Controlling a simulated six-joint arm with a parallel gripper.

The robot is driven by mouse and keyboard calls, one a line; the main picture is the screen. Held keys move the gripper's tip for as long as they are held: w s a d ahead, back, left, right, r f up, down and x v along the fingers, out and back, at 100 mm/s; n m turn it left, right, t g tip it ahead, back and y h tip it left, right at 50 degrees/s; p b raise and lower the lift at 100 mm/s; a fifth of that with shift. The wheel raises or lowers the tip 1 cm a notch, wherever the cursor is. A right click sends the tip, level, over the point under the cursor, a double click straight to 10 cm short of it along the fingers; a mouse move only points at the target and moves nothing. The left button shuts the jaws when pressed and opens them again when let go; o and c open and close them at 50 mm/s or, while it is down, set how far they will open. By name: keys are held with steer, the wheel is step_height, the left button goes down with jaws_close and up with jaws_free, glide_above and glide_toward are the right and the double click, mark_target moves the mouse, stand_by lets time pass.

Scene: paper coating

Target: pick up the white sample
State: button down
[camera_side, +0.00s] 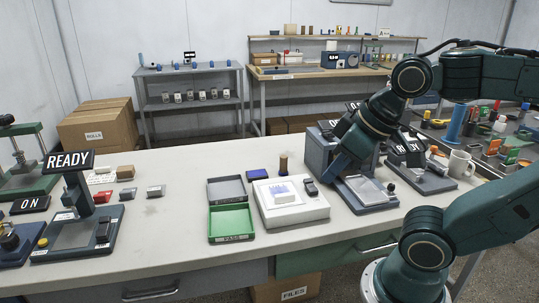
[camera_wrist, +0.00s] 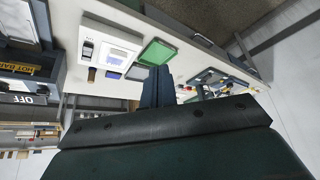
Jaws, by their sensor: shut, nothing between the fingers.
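A small white block (camera_side: 284,194), which looks like the white sample, sits on the plate of a white bench device (camera_side: 310,209). In the wrist view the device (camera_wrist: 96,26) shows with a pale patch, likely the block (camera_wrist: 116,58), on it. Another whitish block (camera_side: 102,178) lies at the table's left, so I cannot be certain which is the sample. My gripper (camera_side: 337,178) is shut and empty, pointing down to the right of the white device. Its closed fingers (camera_wrist: 157,72) show in the wrist view, apart from the block.
A green tray (camera_side: 231,222) and a grey tray (camera_side: 227,190) lie left of the device. A brown cylinder (camera_side: 283,164) stands behind it. A blue-grey press-like unit (camera_side: 368,193) is close to my gripper.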

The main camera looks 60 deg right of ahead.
steer(key=c, duration=1.3)
jaws_free()
steer(key=w+d+f+n+g+y, duration=0.1)
steer(key=w+d+f+n+g, duration=0.1)
steer(key=w+d+n, duration=0.55)
steer(key=w+d+f, duration=0.2)
steer(key=d, duration=0.2)
steer(key=w+d+f+n+y, duration=0.1)
steer(key=w+d+f, duration=0.1)
steer(key=d, duration=0.2)
steer(key=w+d+f+y, duration=0.1)
steer(key=w+d+f, duration=0.1)
steer(key=d, duration=0.2)
steer(key=shift+n, duration=0.25)
glide_above(293, 194)
steer(key=shift+f, duration=4)
